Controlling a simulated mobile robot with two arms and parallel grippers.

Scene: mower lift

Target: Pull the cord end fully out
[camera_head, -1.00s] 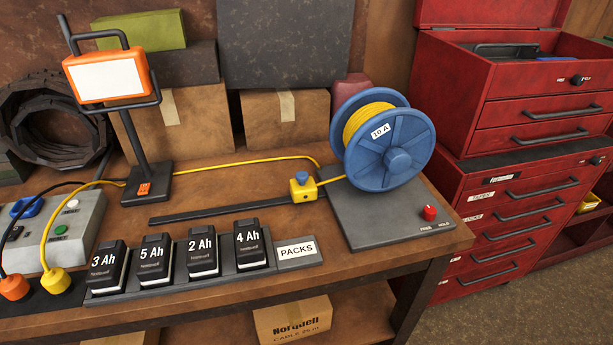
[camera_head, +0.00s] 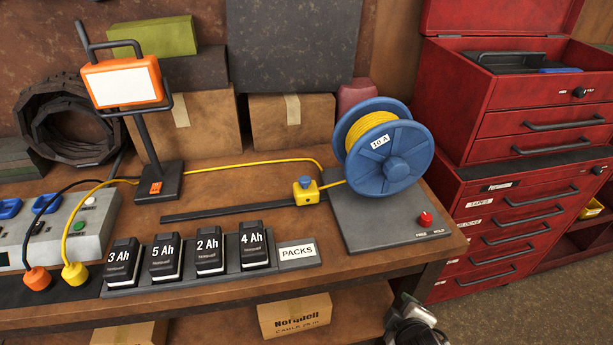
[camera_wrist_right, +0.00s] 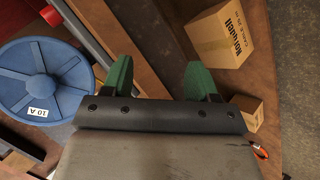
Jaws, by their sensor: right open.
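A blue cord reel (camera_head: 388,158) with a "10 A" label stands on a grey base at the right of the bench, wound with yellow cord. The yellow cord (camera_head: 240,165) runs left from the reel along the bench. A yellow block with a blue knob (camera_head: 305,191) sits on the cord left of the reel. A yellow plug (camera_head: 75,273) lies at the front left by an orange plug (camera_head: 37,279). My right gripper (camera_head: 418,335) is low, in front of the bench's front edge. In the wrist view its green fingers (camera_wrist_right: 157,78) are apart and empty. My left gripper is out of view.
Battery packs (camera_head: 209,250) stand in a row at the bench front. A work lamp (camera_head: 124,82) stands behind them. A red button (camera_head: 426,219) is on the reel base. A red tool chest (camera_head: 520,220) stands right. A carton (camera_head: 294,316) sits on the lower shelf.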

